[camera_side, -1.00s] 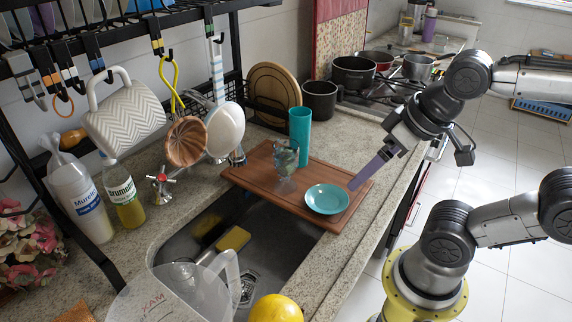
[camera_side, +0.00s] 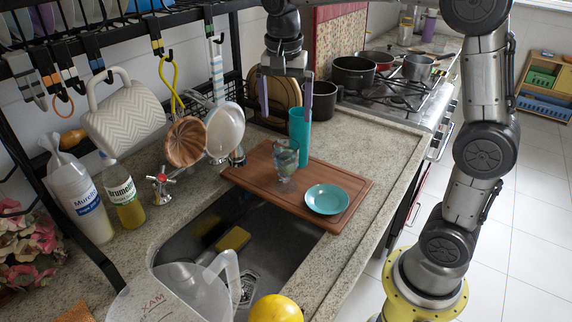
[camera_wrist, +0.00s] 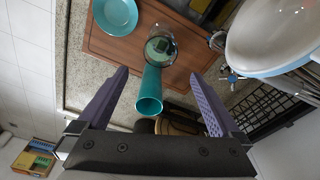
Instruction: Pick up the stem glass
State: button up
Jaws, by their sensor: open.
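The stem glass (camera_side: 285,160) is clear with a bluish tint and stands upright on the brown wooden board, left of the teal plate. In the wrist view the glass (camera_wrist: 160,46) is seen from above, just beyond the teal cup. My gripper (camera_side: 285,115) is open, pointing down, with purple fingers. It is above and behind the glass, around or near the teal cup in the side view. In the wrist view the gripper (camera_wrist: 160,88) has the teal cup between its fingers in the picture, with gaps on both sides. It holds nothing.
The teal cup (camera_side: 300,128) stands behind the glass. The teal plate (camera_side: 326,198) lies on the wooden board (camera_side: 262,192), which spans the sink edge. A white pan and copper mould (camera_side: 186,142) hang at left. Dark pots (camera_side: 353,72) stand on the stove behind.

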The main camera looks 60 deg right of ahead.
aim_at(286, 156)
jog(key=f, duration=0.5)
jog(key=d+f, duration=0.1)
jog(key=f, duration=0.2)
jog(key=shift+w+f, duration=0.15)
jog(key=shift+f, duration=2.7)
jog(key=shift+c, duration=0.2)
jog(key=shift+w, duration=0.1)
jog(key=c, duration=1.4)
jog(key=shift+r, duration=0.2)
